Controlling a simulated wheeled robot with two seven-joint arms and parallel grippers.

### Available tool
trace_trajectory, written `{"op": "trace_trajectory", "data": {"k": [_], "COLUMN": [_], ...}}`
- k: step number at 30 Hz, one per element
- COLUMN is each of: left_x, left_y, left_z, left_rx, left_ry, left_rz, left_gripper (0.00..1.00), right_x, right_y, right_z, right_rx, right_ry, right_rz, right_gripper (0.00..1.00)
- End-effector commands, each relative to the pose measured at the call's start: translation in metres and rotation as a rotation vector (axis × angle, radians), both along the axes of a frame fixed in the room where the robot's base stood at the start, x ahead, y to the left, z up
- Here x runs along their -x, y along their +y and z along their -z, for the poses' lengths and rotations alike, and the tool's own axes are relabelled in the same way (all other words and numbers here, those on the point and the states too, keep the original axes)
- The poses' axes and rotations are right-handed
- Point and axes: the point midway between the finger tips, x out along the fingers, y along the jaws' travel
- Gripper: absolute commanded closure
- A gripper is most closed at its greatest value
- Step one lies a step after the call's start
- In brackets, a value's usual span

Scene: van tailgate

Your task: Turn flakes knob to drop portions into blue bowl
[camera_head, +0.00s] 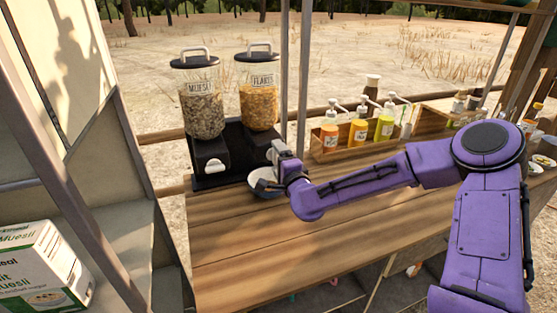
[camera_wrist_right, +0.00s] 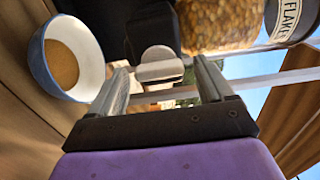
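The flakes dispenser (camera_head: 259,92) is a clear jar with a dark lid, filled with golden flakes, on a black stand. Its jar and label also show in the right wrist view (camera_wrist_right: 218,22). The pale flakes knob (camera_wrist_right: 160,66) lies between the fingertips of my right gripper (camera_wrist_right: 161,72), with small gaps on both sides, so the gripper looks open around it. In the head view my right gripper (camera_head: 284,160) is in front of the stand and hides the knob. The blue bowl (camera_head: 262,190) is below it, partly hidden; inside its white interior (camera_wrist_right: 90,40) is a tan-brown round patch. My left gripper is not in view.
A muesli dispenser (camera_head: 202,100) with its own knob (camera_head: 215,165) stands just left of the flakes. A wooden crate (camera_head: 345,150) of pump bottles is to the right. The front of the wooden counter (camera_head: 260,245) is clear. A muesli box (camera_head: 42,270) is at lower left.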

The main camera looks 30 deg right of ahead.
Motion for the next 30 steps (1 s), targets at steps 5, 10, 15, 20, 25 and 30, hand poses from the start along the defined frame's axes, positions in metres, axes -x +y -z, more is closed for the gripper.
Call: {"op": "trace_trajectory", "data": {"k": [5,10,15,20,25,30], "left_x": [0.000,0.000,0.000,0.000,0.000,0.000], "left_y": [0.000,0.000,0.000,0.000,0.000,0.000], "left_z": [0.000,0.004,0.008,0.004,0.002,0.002], "left_rx": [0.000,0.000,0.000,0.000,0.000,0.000], "left_ry": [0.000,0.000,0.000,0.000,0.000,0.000], "left_rz": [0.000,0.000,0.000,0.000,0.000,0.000], "left_gripper": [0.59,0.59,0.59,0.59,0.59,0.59], "right_x": [0.000,0.019,0.060,0.090,0.102,0.103], "right_y": [0.000,0.005,0.015,0.022,0.024,0.024], "right_z": [0.000,0.000,0.000,-0.002,-0.001,0.000], "right_rx": [0.000,-0.003,-0.002,0.002,0.001,0.000], "right_ry": [0.000,-0.002,-0.003,0.000,0.000,0.000], "right_rz": [-0.001,-0.002,-0.003,-0.003,0.000,0.000], "right_gripper": [0.19,0.19,0.19,0.19,0.19,0.19]}}
